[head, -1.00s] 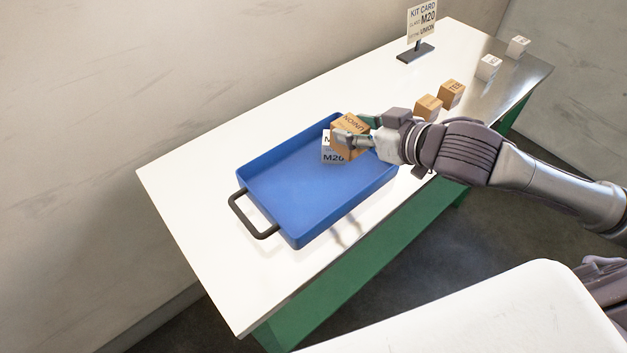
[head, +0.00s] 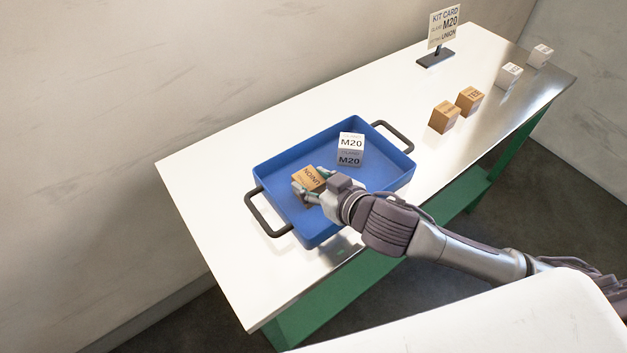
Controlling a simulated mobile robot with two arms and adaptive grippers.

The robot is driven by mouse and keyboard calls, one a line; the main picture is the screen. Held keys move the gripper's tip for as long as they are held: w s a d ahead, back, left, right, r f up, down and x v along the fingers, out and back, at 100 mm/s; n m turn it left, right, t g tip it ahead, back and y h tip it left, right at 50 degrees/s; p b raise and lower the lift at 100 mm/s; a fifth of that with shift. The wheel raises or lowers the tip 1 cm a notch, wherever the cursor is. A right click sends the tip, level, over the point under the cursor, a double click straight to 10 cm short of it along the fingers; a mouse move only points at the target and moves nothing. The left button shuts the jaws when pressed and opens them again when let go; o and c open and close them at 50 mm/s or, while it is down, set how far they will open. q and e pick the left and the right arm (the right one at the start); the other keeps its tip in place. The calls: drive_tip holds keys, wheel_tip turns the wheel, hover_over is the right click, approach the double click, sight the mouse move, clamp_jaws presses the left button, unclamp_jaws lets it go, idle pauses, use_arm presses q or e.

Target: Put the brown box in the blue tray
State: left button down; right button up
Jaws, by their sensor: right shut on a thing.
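A brown box (head: 309,178) with "UNION" lettering is held by my right gripper (head: 306,190), over the left part of the blue tray (head: 385,181). My right gripper is shut on it, and the fingers hide part of it. I cannot tell whether the box touches the tray floor. The blue tray has dark handles at both ends. A white box (head: 351,141) marked "M20" stands in the tray, to the right of the brown box and apart from it. My left gripper is not in view.
Two more brown boxes, one (head: 444,117) nearer and one (head: 469,100) farther, stand on the white table (head: 225,195) beyond the tray. Two white boxes (head: 508,75) (head: 540,56) are farther right. A kit card (head: 443,27) stands at the back. The table left of the tray is clear.

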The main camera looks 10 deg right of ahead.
drive_tip(key=shift+f, duration=0.15)
drive_tip(key=o, duration=1.3)
drive_tip(key=v, duration=0.5)
drive_tip(key=shift+s+b, duration=0.1)
drive_tip(key=shift+b, duration=0.3)
drive_tip(key=p+v, duration=0.5)
drive_tip(key=v, duration=0.2)
drive_tip(key=shift+d, duration=0.1)
